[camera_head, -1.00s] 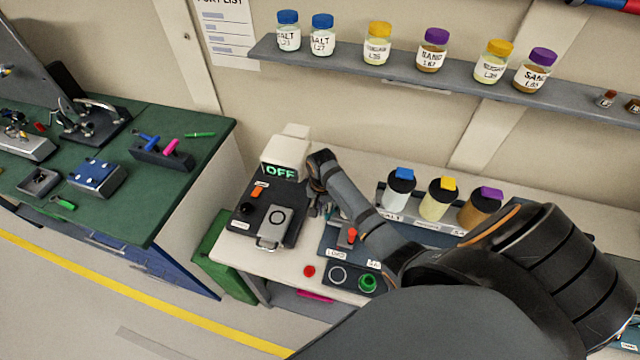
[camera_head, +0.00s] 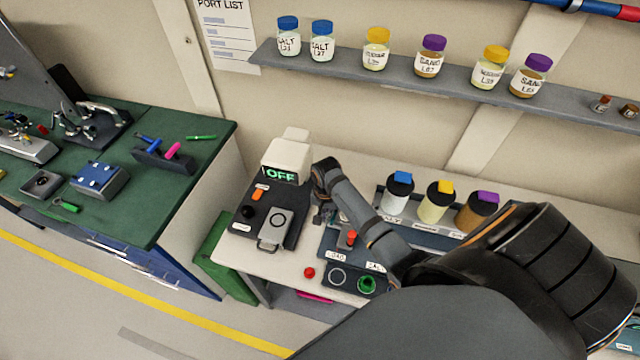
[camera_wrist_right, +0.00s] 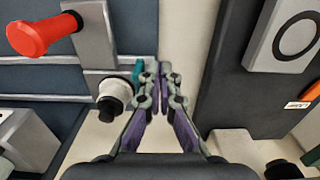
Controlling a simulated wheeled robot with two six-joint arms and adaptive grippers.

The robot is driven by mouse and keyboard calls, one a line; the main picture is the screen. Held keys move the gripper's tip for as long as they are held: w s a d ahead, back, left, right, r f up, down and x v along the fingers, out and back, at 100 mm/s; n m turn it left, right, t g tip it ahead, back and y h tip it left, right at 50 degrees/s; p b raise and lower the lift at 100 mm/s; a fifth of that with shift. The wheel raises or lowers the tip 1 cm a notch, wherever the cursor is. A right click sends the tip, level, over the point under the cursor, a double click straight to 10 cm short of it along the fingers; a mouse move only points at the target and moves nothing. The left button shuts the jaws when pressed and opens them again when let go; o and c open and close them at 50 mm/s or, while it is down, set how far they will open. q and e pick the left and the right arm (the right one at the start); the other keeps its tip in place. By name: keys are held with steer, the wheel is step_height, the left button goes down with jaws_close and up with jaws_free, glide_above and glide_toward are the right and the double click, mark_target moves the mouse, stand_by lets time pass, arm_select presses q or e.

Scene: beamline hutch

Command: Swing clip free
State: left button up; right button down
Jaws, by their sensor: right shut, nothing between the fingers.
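A red-handled lever (camera_head: 351,238) stands on the blue-grey fixture (camera_head: 333,243) on the white bench; it may be the clip, but I cannot tell. In the right wrist view the red handle (camera_wrist_right: 40,35) is at upper left, on a grey metal bar (camera_wrist_right: 97,40). My right gripper (camera_head: 319,217) is low between this fixture and the dark device with the OFF display (camera_head: 280,175). In the wrist view its fingers (camera_wrist_right: 160,78) are shut and empty, apart from the red handle. A black-and-white round part (camera_wrist_right: 114,98) and a teal piece (camera_wrist_right: 138,72) are close to their left. My left gripper is out of view.
A rack with three capped jars (camera_head: 440,200) stands behind my right arm. A red button (camera_head: 309,273) and a green round part (camera_head: 367,285) are at the bench front. A shelf (camera_head: 400,80) with several jars runs above. A green-topped bench (camera_head: 190,130) is at left.

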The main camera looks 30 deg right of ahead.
step_height(320, 180, up, 7)
steer(key=shift+w+a, duration=0.4)
steer(key=shift+w, duration=0.05)
stand_by(0.6)
